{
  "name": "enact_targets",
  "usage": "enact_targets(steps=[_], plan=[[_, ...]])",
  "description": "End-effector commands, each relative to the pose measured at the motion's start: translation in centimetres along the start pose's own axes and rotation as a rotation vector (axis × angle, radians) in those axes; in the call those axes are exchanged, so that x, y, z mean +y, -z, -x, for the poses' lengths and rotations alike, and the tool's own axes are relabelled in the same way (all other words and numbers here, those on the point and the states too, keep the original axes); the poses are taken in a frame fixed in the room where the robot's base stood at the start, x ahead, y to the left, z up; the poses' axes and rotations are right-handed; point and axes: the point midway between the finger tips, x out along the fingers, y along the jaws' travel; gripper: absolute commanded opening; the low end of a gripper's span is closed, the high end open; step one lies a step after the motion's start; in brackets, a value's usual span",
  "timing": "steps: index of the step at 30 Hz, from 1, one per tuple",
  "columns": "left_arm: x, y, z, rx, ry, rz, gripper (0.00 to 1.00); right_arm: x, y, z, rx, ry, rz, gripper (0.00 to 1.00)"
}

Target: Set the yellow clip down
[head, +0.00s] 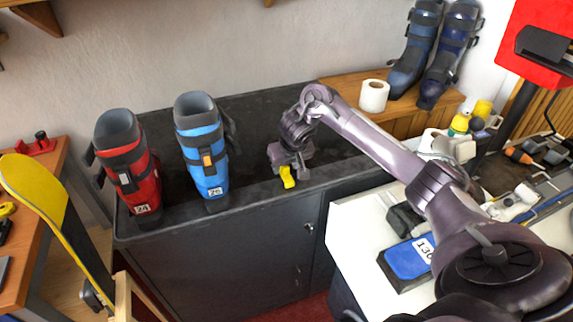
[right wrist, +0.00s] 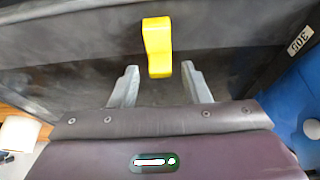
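The yellow clip (head: 287,177) is at the front edge of the dark bench top (head: 258,188), between the blue boot and the white counter. It also shows in the right wrist view (right wrist: 157,48), upright in the picture, with its lower end between my fingertips. My right gripper (head: 286,168) reaches over the bench at the clip. In the right wrist view its two fingers (right wrist: 161,80) are apart, with a gap on each side of the clip. I cannot tell whether the clip touches the bench top. My left gripper is not in view.
A red boot (head: 128,165) and a blue boot (head: 203,150) stand on the left of the bench. A white roll (head: 374,96) and dark blue boots (head: 418,50) stand on a wooden ledge behind. The bench top behind my gripper is clear.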

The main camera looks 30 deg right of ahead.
Motion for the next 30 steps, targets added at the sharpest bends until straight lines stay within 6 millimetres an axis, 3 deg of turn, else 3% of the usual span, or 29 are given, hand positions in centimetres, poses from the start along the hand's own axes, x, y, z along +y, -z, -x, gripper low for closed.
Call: enact_targets(steps=[8, 12, 21, 30], plan=[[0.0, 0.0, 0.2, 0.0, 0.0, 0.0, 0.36, 0.0, 0.2, 0.7, 0.002, 0.0, 0.0, 0.43], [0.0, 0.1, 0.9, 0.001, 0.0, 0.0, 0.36, 0.0, 0.3, 3.0, 0.003, 0.0, 0.002, 0.43], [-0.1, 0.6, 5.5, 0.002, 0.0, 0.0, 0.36, 0.1, 0.5, 9.7, 0.004, -0.002, 0.003, 0.43], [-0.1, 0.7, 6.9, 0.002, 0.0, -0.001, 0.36, 0.0, 0.1, 12.2, 0.001, 0.0, 0.0, 0.43]])
